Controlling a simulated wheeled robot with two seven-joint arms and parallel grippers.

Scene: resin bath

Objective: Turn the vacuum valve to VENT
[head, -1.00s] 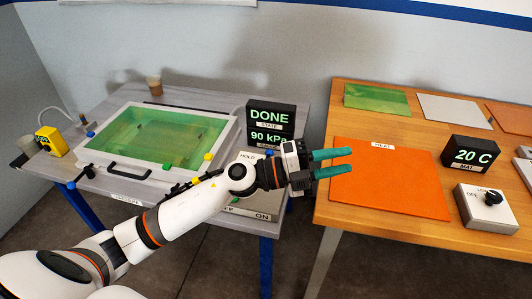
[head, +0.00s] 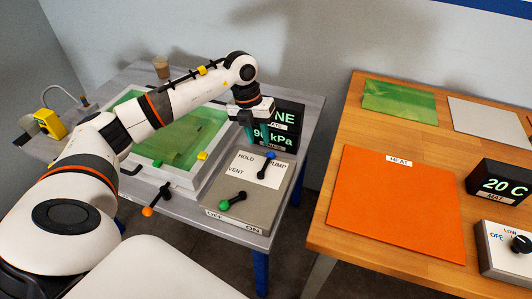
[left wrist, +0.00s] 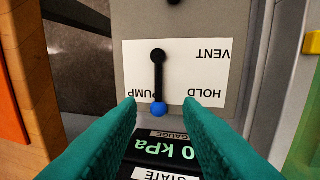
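The vacuum valve is a black lever with a blue knob (head: 269,155) on a grey panel (head: 228,213) with a white label reading HOLD, PUMP and VENT. The lever points toward the back edge, between HOLD and PUMP, nearer PUMP. My left gripper (head: 258,134) is open and points down just behind the valve, in front of the display. No contact with the knob is visible. My right gripper is not in view.
A green-knobbed lever (head: 226,204) sits by the OFF/ON strip. The display (head: 285,115) is partly hidden by my gripper. The resin bath frame (head: 190,182) is left of the panel. A wooden table with an orange mat (head: 395,205) stands right, across a gap.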

